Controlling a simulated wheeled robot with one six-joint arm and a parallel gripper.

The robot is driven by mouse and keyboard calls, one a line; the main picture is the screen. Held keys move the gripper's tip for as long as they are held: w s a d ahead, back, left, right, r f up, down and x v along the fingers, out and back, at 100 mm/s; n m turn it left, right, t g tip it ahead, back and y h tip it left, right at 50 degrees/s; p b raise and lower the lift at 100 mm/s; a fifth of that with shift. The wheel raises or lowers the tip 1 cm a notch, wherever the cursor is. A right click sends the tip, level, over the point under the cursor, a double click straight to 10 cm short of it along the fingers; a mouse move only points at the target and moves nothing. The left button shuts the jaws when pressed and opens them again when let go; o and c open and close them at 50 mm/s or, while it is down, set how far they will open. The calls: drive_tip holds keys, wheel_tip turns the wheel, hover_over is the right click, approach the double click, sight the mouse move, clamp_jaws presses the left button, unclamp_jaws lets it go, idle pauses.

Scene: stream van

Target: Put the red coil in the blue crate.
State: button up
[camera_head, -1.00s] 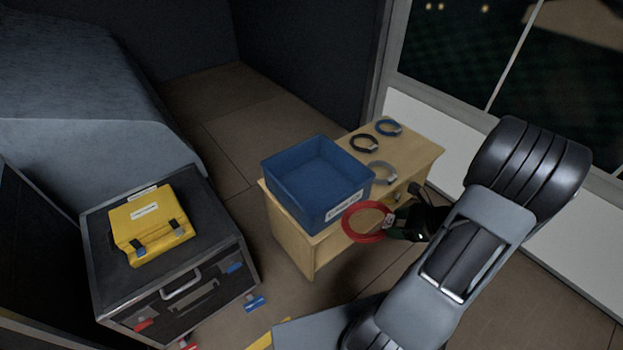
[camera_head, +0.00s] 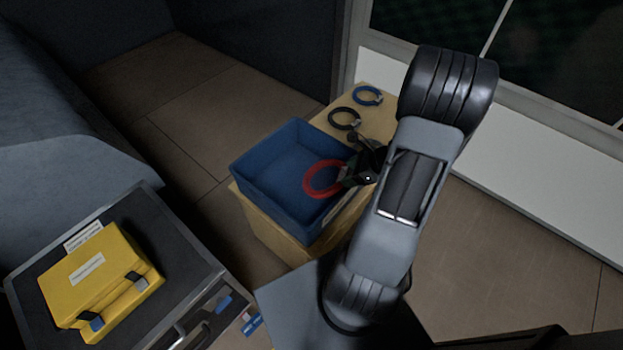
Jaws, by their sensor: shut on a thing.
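The red coil (camera_head: 309,186) is a ring held by my gripper (camera_head: 349,176), which is shut on its right side. In the picture the coil overlaps the right part of the open blue crate (camera_head: 254,205). I cannot tell its exact height against the crate's rim. The blue crate stands on a wooden cabinet, and what I see of its inside is otherwise empty. My arm hides the crate's right corner and part of the cabinet.
A black coil (camera_head: 344,118) and a blue coil (camera_head: 367,95) lie on the wooden cabinet (camera_head: 262,228) behind the crate. A yellow case (camera_head: 98,275) sits on a dark case (camera_head: 183,262) at the lower left. Open floor (camera_head: 190,110) lies behind the crate.

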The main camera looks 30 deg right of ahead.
drive_tip(key=w+a+f+b, duration=0.3)
drive_tip(key=w+a+f, duration=0.1)
drive_tip(key=w+f, duration=0.6)
drive_tip(key=shift+w+a+f+b, duration=0.15)
drive_tip(key=shift+f+b, duration=0.25)
drive_tip(key=shift+f, duration=0.45)
drive_tip(key=shift+f, duration=0.1)
drive_tip(key=o, duration=1.2)
